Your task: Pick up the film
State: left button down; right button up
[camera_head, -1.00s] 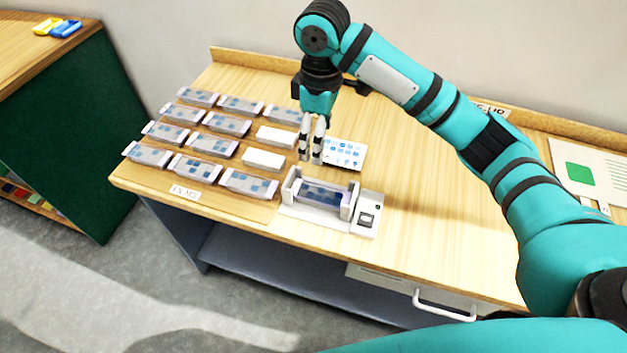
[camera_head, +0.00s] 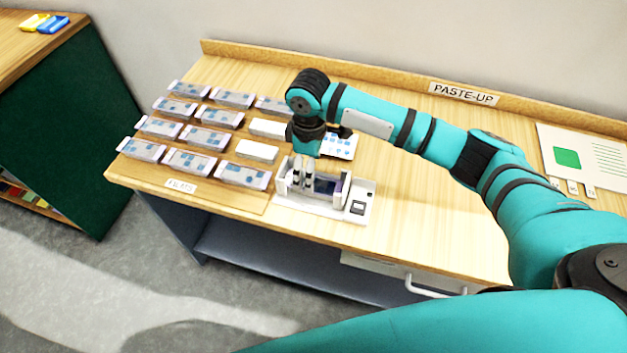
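The film (camera_head: 325,186) is a dark blue piece, partly visible in the white holder (camera_head: 312,208) near the front edge of the table. My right gripper (camera_head: 303,184) points down over the left part of this holder. Its two fingers reach in between the holder's walls and cover part of the film. A narrow gap shows between the fingers, but I cannot tell whether they grip the film. My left gripper is not in view.
Several film cases (camera_head: 205,138) stand in rows on the board labelled FILMS, with plain white blocks (camera_head: 257,151) beside them. A card with blue squares (camera_head: 340,146) lies behind the holder. A paste-up sheet (camera_head: 590,155) is at the right. The table's middle right is clear.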

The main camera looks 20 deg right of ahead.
jog(key=shift+w+a+f, duration=0.1)
jog(key=shift+a+f, duration=0.1)
jog(key=shift+f, duration=1.55)
